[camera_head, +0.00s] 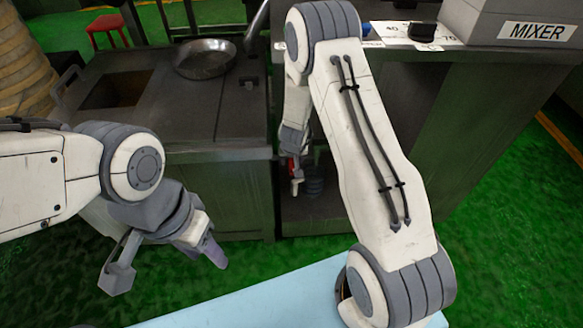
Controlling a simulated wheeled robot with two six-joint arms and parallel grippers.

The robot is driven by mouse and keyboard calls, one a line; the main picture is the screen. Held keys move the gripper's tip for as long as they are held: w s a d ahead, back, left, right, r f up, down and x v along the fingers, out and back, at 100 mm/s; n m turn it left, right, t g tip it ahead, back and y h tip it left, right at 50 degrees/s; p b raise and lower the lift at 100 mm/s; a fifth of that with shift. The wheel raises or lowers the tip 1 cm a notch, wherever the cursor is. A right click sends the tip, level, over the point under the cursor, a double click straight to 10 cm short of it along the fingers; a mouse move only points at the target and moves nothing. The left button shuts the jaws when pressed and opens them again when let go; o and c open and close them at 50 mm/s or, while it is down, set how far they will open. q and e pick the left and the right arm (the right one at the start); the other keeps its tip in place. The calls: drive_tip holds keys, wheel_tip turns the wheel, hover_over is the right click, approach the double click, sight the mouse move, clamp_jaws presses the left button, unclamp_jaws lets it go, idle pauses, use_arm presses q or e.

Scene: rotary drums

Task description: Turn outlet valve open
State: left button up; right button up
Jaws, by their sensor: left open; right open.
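A small red part (291,166), possibly the outlet valve's handle, shows low in the gap between the dark metal cabinets. My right arm reaches over into this gap. My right gripper (296,178) is at the red part and partly hides it; it is open, and I cannot tell whether it touches the part. The rest of the valve is hidden or too small to make out. My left gripper (167,262) is open and empty, with its fingers spread, over the green floor at the left front.
A metal pan (205,58) sits on the dark counter (165,110) at the back left. A grey box labelled MIXER (536,31) stands on the right cabinet (490,85). A red stool (107,28) is behind. A pale blue surface (265,300) lies at the front.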

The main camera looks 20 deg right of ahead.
sight(291, 166)
drive_tip(key=b+x, duration=0.1)
drive_tip(key=x, duration=0.3)
drive_tip(key=shift+w+f, duration=0.1)
drive_tip(key=shift+f, duration=0.1)
clamp_jaws()
idle(1.2)
